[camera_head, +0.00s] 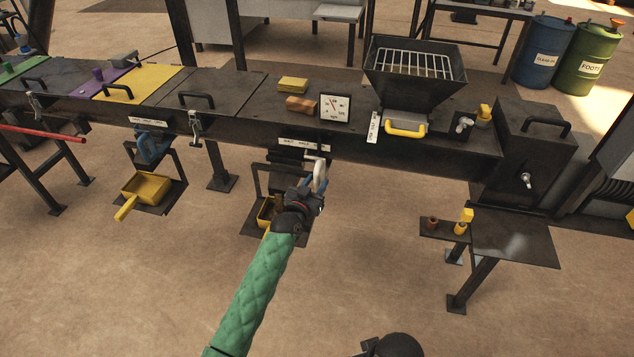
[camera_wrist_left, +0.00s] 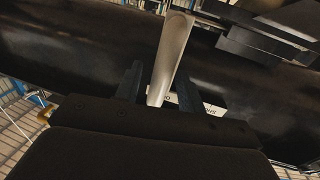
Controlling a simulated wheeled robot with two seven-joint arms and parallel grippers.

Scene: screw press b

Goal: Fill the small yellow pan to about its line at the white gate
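The small yellow pan (camera_head: 265,211) sits on a low dark shelf under the trough. My left forearm and gripper hide much of it, and its line and contents do not show. The white gate's pale handle (camera_head: 320,176) stands just above and right of the pan; it also shows in the left wrist view (camera_wrist_left: 172,55). My left gripper (camera_head: 318,187) is at this handle. In the left wrist view my two dark fingers (camera_wrist_left: 161,92) stand apart on either side of the handle, with narrow gaps. My right gripper's fingers do not show.
A second yellow pan (camera_head: 148,187) stands at the left below a blue gate handle (camera_head: 152,146). A gauge (camera_head: 335,108), yellow and brown blocks and a grated hopper (camera_head: 415,72) are on the trough. Open floor lies in front. A small side table (camera_head: 515,240) stands at the right.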

